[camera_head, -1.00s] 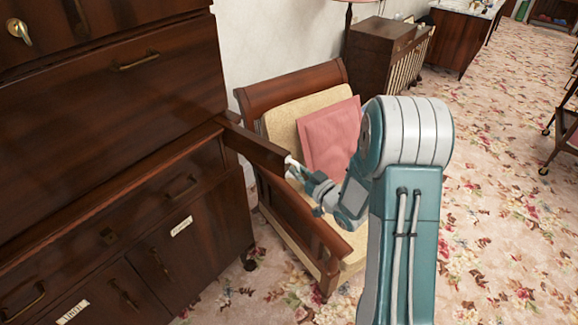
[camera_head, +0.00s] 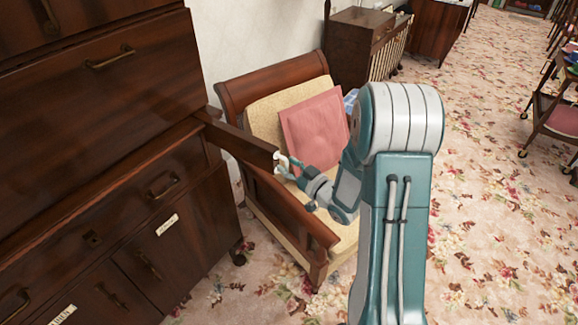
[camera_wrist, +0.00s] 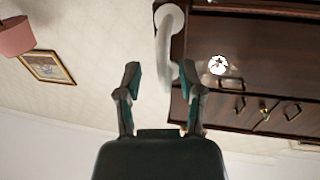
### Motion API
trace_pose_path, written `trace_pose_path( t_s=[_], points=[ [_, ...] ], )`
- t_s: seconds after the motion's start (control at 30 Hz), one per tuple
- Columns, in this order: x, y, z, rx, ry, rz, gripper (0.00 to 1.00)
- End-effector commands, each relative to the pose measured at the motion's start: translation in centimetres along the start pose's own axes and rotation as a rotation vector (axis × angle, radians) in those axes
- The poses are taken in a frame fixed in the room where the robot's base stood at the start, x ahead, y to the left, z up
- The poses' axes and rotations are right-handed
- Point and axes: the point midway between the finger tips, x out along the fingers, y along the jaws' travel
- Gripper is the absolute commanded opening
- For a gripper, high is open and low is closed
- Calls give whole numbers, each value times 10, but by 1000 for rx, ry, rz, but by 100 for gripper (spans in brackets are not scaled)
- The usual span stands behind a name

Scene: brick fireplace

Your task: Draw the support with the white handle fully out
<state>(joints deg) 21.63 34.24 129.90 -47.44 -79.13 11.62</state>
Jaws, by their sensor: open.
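The support (camera_head: 240,142) is a dark wooden bar that sticks out from the right side of the cabinet, over the armchair. Its white handle (camera_head: 280,162) is at the outer end. My gripper (camera_head: 291,166) is at this handle, with its fingers small and partly hidden by the handle. In the wrist view, my gripper (camera_wrist: 160,78) is open, with one finger on each side of the curved white handle (camera_wrist: 168,62). Gaps show between handle and fingers, wider on the left. The round white base of the handle is at the top of this view.
The dark wooden cabinet (camera_head: 110,110) with brass handles fills the left. An armchair (camera_head: 262,195) with a pink cushion (camera_head: 313,130) stands under and behind the support. A small cabinet (camera_head: 360,42) stands behind the chair. Flowered carpet (camera_head: 480,200) is open on the right.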

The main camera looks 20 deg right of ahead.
Motion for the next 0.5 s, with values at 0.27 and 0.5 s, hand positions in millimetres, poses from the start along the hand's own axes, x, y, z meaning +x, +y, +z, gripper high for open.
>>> trace_pose_path(
  t_s=[0.27,0.5],
  points=[
    [-26,1,0,2,-1,4,50],
    [-77,3,1,2,-2,6,50]
  ],
)
